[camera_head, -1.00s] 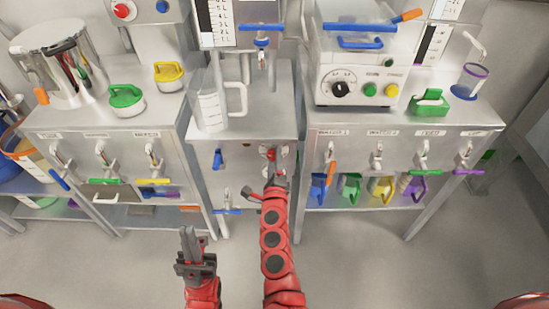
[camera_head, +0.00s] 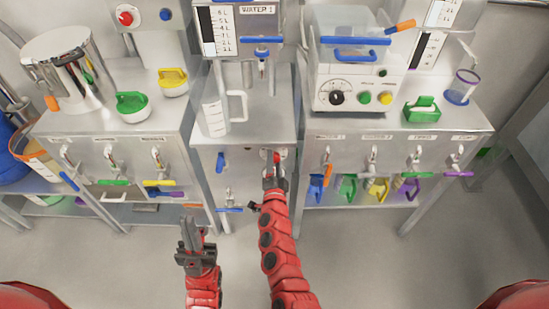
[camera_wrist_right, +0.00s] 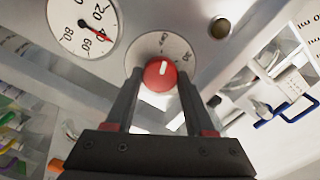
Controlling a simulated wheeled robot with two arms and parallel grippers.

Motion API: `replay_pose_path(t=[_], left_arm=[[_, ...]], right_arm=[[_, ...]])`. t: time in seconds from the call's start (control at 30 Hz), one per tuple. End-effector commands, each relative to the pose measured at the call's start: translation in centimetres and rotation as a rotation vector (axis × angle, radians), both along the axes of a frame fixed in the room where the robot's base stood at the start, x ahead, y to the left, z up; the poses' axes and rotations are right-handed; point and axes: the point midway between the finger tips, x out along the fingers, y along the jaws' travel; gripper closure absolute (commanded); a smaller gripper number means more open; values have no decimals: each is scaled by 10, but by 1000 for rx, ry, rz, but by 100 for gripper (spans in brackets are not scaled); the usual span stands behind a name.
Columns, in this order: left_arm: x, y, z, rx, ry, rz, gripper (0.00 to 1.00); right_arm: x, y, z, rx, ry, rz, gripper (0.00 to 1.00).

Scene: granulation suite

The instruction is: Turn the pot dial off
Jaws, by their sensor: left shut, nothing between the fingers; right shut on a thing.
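The red pot dial (camera_wrist_right: 160,73) has a white pointer mark and sits on a round, pale scale plate (camera_wrist_right: 178,52). The mark points nearly straight up in the right wrist view; the scale print is too blurred to read surely. In the head view the dial (camera_head: 277,155) is on the front of the middle cabinet, partly hidden by my right gripper (camera_head: 274,168). That gripper is shut on the dial, one finger on each side, as its fingers (camera_wrist_right: 160,92) show in the wrist view. My left gripper (camera_head: 191,230) is shut and empty, low in front of the cabinets.
A white gauge (camera_wrist_right: 83,25) with a red needle sits beside the dial. The floor (camera_head: 350,260) is free.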

Motion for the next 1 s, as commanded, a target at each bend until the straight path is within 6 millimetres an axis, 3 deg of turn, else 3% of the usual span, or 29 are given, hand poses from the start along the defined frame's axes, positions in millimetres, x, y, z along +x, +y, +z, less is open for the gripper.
replay_pose_path(t=[0.4, 0.93, 0.97, 1.0], left_arm=[[0, 0, 18, 0, 0, 0, 100], [0, 0, 18, 0, 0, 0, 100], [0, 0, 18, 0, 0, 0, 100], [0, 0, 18, 0, 0, 0, 100]], right_arm=[[0, 1, 1, -175, 0, 1, 100], [-1, 1, -1, -197, 2, 2, 100], [-1, 1, -1, -197, 2, 2, 42], [-1, 1, -1, -197, 2, 1, 35]])
